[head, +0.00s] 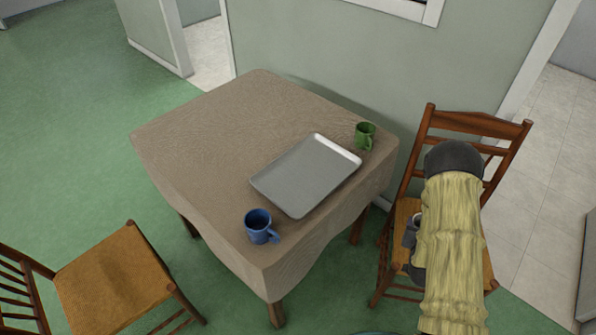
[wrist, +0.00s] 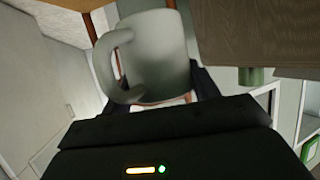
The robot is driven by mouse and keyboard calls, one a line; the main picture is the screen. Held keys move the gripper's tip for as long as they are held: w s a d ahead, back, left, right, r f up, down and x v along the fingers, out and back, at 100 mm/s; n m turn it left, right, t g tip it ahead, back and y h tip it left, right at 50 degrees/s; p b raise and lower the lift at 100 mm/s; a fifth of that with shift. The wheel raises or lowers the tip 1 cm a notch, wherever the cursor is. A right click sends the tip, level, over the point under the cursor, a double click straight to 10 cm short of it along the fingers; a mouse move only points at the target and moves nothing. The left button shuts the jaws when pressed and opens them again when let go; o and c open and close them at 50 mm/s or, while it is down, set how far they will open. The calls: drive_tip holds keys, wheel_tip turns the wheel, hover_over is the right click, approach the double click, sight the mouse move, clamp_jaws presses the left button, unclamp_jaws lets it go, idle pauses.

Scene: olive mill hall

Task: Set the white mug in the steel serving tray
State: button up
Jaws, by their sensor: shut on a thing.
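The white mug (wrist: 158,58) fills the upper middle of the wrist view, its handle to the left. My gripper (wrist: 162,84) is shut on it, with a dark finger on each side. In the head view my arm, in a pale yellow cover, hides most of the gripper and mug, over the right-hand chair. The steel serving tray (head: 303,176) lies flat and empty on the cloth-covered table (head: 205,125), left of my arm and apart from the gripper.
A blue mug (head: 259,227) stands by the tray's near left corner. A green mug (head: 365,135) stands at its far right corner. A wooden chair (head: 471,124) is under my arm; another chair (head: 112,280) is at lower left. The table's left half is clear.

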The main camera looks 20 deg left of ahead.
drive_tip(key=shift+w+a, duration=0.25)
